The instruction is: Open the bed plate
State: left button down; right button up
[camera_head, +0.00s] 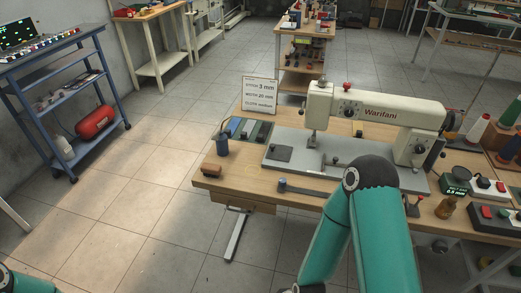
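A cream sewing machine marked "Wartfani" (382,113) stands on a wooden table. Its grey bed (316,152) extends to the left under the needle head. A dark square plate with a small knob (281,152) lies flat on the bed's left part; it looks closed, but I cannot tell for certain that it is the bed plate. My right arm, teal with a black joint, rises in front of the table and hides part of the bed's front edge. Its gripper is not visible. Only a bit of my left arm shows at the bottom left corner; its gripper is out of view.
A dark bar (308,189) lies at the front. Thread cones (478,128) and switch boxes crowd the right.

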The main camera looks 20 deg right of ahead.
aim_at(278, 152)
jog(key=z, duration=0.15)
jog(key=i, duration=0.9)
jog(key=u, duration=0.05)
